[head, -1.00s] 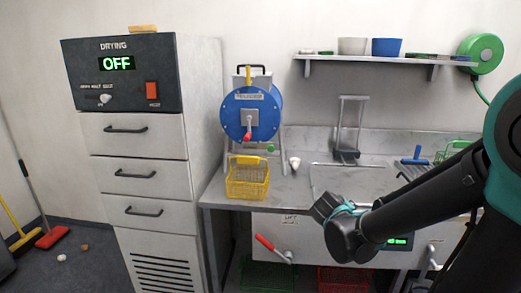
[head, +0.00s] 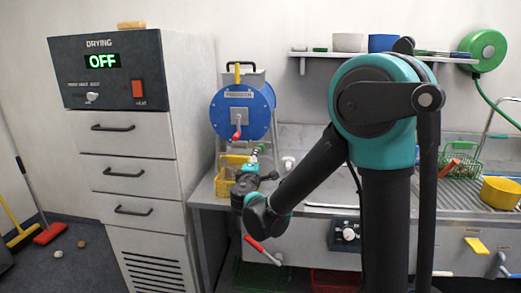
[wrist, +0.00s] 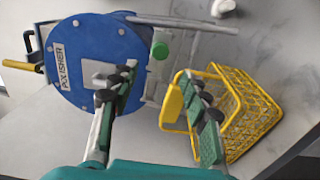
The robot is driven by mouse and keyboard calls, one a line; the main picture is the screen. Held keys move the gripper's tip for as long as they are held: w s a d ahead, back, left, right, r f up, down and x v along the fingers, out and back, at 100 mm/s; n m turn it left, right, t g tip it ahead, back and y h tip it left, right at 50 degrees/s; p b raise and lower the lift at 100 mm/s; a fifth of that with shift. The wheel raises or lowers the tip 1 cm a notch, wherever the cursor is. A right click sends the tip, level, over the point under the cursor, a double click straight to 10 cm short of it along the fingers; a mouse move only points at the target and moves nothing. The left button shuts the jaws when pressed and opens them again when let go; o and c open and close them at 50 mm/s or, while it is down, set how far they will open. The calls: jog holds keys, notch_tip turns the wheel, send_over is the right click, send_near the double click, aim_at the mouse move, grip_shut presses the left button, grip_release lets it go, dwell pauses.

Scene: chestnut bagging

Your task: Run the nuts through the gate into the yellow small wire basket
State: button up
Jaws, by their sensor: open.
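The blue drum marked POLISHER (head: 241,108) stands on the steel bench; it also fills the upper left of the wrist view (wrist: 70,85). A green knob (wrist: 160,50) sits beside its lower edge, by a grey metal bar. The yellow small wire basket (head: 226,172) stands on the bench below the drum, partly behind my gripper. In the wrist view the basket (wrist: 248,118) is at the right, with a solid yellow tab near my right finger; contact is unclear. My gripper (wrist: 158,76) is open with nothing between its fingers. No nuts show inside the drum or basket.
A small white object (head: 289,162) stands on the bench right of the basket. A drying cabinet (head: 125,145) rises at left. A red-handled lever (head: 262,250) juts from the bench front. A green wire basket (head: 462,162) and a yellow bowl (head: 500,192) sit at right.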

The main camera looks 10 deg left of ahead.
jog(key=w, duration=1.1)
jog(key=shift+w+d, duration=0.25)
jog(key=shift+w, duration=0.05)
jog(key=shift+c, duration=0.6)
grip_shut()
